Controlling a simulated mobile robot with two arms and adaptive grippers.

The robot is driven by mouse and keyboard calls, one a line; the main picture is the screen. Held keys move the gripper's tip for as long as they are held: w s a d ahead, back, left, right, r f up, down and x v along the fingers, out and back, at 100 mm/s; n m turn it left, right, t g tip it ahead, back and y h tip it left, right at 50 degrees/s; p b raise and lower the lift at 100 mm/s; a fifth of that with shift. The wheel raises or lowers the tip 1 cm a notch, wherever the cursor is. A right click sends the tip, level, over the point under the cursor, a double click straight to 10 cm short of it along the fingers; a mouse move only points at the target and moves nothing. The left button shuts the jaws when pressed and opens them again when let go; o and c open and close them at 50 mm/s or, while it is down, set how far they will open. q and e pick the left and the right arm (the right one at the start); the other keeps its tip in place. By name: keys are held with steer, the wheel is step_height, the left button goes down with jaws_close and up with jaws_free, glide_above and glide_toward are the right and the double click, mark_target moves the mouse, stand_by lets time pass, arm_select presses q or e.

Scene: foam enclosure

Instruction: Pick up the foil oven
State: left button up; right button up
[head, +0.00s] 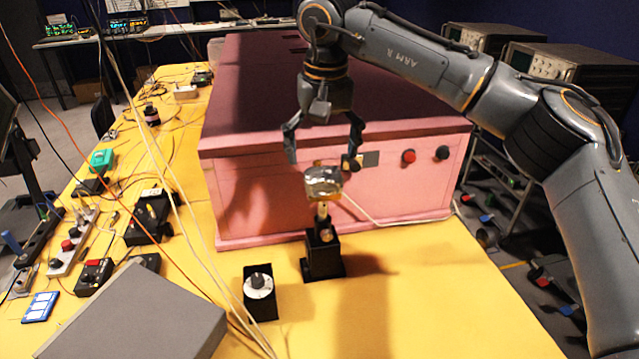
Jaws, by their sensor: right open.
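The foil oven (322,183) is a small shiny silver block. It sits on top of a short post on a black stand (322,258), on the yellow table in front of the pink foam box. My right gripper (323,160) is open, pointing down, with its two fingers spread just above the foil oven. The fingertips are to the left and right of its top; I cannot tell whether they touch it. A cable runs from near the oven to the right. My left gripper is not in view.
The large pink foam enclosure (400,190) stands right behind the stand. Cables hang across the left side. The yellow table (430,300) is clear at front right.

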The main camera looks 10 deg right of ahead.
mark_target(324, 175)
steer(key=f, duration=0.4)
steer(key=shift+w+p, duration=0.2)
steer(key=shift+p, duration=0.1)
steer(key=shift+w+f, duration=0.15)
steer(key=shift+f, duration=0.05)
step_height(324, 175, down, 3)
steer(key=shift+d+r+p, duration=0.1)
steer(key=shift+d+p, duration=0.05)
steer(key=shift+p, duration=1.05)
steer(key=shift+w+f, duration=0.2)
steer(key=shift+f, duration=1)
steer(key=c, duration=0.4)
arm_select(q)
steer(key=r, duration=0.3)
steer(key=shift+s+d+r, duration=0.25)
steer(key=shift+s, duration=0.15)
arm_select(e)
steer(key=shift+r, duration=0.1)
steer(key=c, duration=1.4)
